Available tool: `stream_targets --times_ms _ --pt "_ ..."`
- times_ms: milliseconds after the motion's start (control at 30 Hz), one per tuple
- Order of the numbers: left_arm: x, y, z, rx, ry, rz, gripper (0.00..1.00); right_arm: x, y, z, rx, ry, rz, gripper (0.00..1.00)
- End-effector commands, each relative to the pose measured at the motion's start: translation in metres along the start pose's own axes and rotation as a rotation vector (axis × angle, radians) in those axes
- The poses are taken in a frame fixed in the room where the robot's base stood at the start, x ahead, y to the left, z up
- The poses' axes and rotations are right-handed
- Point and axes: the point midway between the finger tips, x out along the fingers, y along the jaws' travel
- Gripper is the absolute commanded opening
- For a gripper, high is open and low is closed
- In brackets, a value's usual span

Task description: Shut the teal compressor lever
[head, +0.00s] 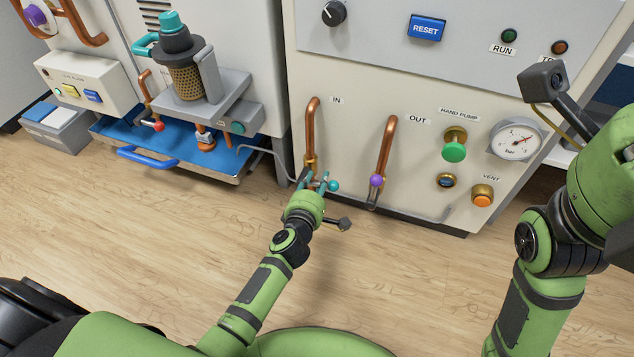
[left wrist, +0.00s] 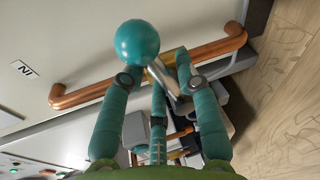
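The teal compressor lever has a round teal knob (head: 333,186) low on the copper IN pipe (head: 312,130). In the left wrist view its teal knob (left wrist: 137,42) and metal stem (left wrist: 163,78) are close in front of the fingers. My left gripper (head: 312,182) is at the lever in the head view. In the left wrist view my left gripper (left wrist: 157,75) has its teal fingers apart, with the stem between their tips; whether any finger touches it I cannot tell. The stem's base is partly hidden by the fingers. My right arm is at the right; its fingers are not visible.
The copper OUT pipe (head: 386,145) with a purple knob (head: 377,181) stands just right of the lever. A teal-topped filter unit (head: 184,70) and a blue tray (head: 150,150) are at the left. The wooden floor (head: 400,280) in front is clear.

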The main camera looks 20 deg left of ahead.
Motion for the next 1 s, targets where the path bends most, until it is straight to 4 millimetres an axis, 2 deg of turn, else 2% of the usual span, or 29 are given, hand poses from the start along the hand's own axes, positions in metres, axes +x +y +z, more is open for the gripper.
stream_targets --times_ms 33,67,333,700,1000 --pt "0.000 0.000 0.000 0.000 0.000 0.000 0.12 0.000 0.000 0.000 0.000 0.000 0.000 0.40" --pt "0.000 0.000 0.000 0.000 0.000 0.000 0.00 0.000 0.000 0.000 0.000 0.000 0.000 0.40" --pt "0.000 -0.001 0.000 0.016 0.003 0.002 0.00 -0.001 0.000 0.000 0.000 -0.001 0.000 0.40" --pt "0.002 -0.013 -0.001 0.234 0.048 0.032 0.00 0.001 -0.002 -0.003 -0.002 0.017 -0.010 0.40" --pt "0.002 -0.013 -0.001 0.270 0.055 0.038 0.00 0.006 -0.002 -0.006 -0.002 0.029 -0.008 0.40"
